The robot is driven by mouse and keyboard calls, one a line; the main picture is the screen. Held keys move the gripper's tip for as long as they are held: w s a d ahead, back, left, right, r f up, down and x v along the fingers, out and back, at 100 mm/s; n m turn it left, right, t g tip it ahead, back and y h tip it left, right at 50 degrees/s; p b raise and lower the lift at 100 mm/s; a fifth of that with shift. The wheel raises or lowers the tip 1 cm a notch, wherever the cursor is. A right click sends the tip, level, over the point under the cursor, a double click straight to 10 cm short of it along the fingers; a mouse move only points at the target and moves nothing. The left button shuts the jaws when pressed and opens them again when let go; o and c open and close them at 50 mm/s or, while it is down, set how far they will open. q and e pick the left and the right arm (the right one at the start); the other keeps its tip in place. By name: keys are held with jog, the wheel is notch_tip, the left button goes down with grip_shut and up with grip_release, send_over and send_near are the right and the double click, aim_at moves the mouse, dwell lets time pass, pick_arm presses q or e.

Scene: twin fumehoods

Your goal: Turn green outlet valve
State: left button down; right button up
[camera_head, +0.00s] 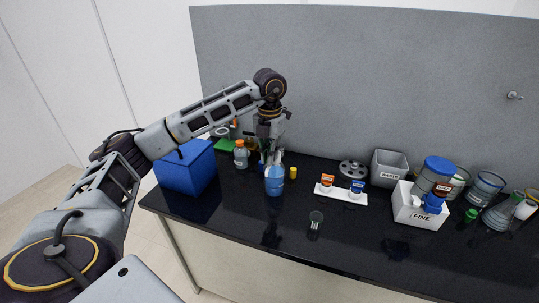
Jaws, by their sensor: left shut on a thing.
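My left arm reaches in from the left, and its gripper (271,160) points down at the neck of a blue bottle (275,183). The gripper is shut on the bottle's upper part, though the contact is small and partly hidden. The bottle looks upright over the black bench; I cannot tell whether it touches the top. A small metal fitting (514,96) sticks out of the grey back wall at the far right. I cannot make out a green outlet valve. My right gripper is not in view.
A blue box (187,168) stands at the bench's left end. An orange-capped bottle (241,155), yellow vial (293,173), white tray (350,196), grey bin (387,169) and white FINE bin (416,214) stand around. Glassware crowds the right. The front middle is mostly clear.

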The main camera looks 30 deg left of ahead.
pick_arm(q)
jog(key=shift+n, duration=1)
jog(key=c, duration=1.6)
grip_release()
jog(key=shift+o, duration=0.2)
jog(key=shift+r, duration=0.15)
notch_tip(320, 180, up, 12)
